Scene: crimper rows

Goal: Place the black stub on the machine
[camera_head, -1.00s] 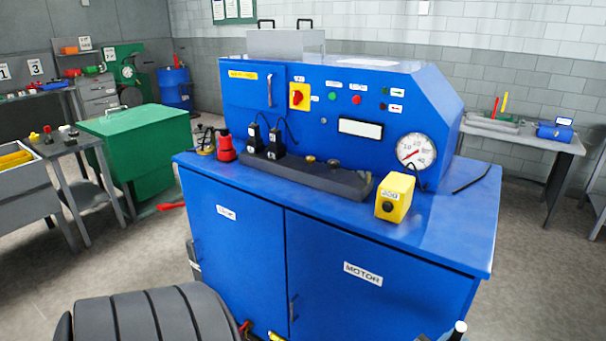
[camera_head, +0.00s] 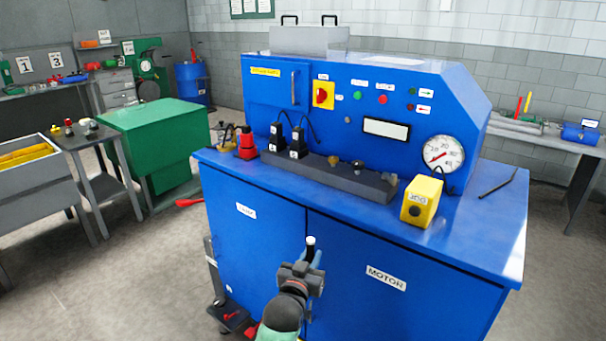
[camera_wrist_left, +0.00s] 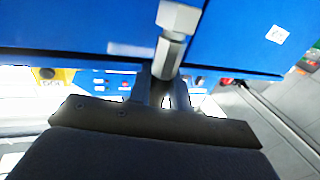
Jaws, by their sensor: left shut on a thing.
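The blue machine (camera_head: 350,230) stands in the middle of the head view. My left gripper (camera_head: 308,268) is in front of the cabinet doors, below and apart from the ledge. It is shut on the black stub (camera_head: 310,252), which stands roughly upright with a pale tip. In the left wrist view a grey hex-shaped piece (camera_wrist_left: 174,35) shows at the fingers (camera_wrist_left: 165,92). My right gripper is out of view.
On the ledge stand a red piece (camera_head: 247,143) at the left and a yellow box (camera_head: 421,202) at the right. A gauge (camera_head: 443,153) sits on the panel. A green cabinet (camera_head: 155,150) stands left. The ledge's right end is mostly clear.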

